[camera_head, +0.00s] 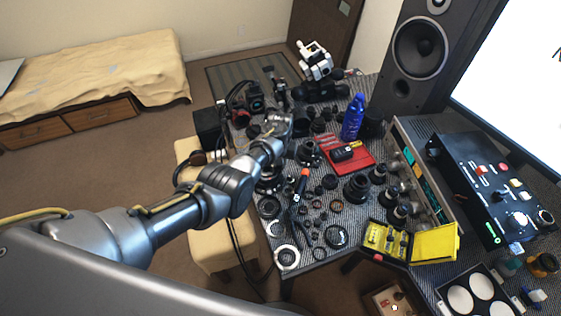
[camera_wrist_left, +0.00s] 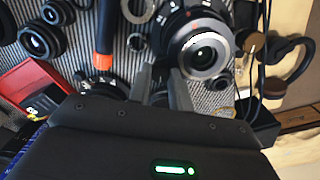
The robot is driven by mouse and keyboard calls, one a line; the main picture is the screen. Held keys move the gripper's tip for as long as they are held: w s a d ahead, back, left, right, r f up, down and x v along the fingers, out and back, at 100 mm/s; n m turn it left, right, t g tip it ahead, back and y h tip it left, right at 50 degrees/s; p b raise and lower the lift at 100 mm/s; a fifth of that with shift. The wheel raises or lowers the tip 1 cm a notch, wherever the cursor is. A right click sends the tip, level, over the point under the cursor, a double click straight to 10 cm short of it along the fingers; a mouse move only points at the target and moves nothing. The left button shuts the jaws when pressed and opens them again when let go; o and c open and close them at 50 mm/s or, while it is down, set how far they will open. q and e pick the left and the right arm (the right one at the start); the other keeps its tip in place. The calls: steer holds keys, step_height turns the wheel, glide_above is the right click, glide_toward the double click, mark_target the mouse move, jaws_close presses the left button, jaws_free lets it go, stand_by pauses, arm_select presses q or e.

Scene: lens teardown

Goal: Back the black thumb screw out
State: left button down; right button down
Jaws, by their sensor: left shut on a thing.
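My left gripper (camera_head: 284,124) reaches from the left over the crowded table. In the left wrist view its two grey fingers (camera_wrist_left: 161,82) are close together and shut on a small dark piece, apparently the black thumb screw, which is mostly hidden between them. A black lens with a silver ring (camera_wrist_left: 203,52) lies right beside the fingertips. I cannot tell whether the screw is still in its seat. My right gripper is in neither view.
The striped table holds many lens parts, a red mat (camera_head: 363,160), a blue bottle (camera_head: 352,118) and an open yellow case (camera_head: 434,244). Little room is free around the gripper.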

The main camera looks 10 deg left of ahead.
arm_select(q)
steer(key=c, duration=1.3)
jaws_free()
steer(key=shift+o, duration=0.2)
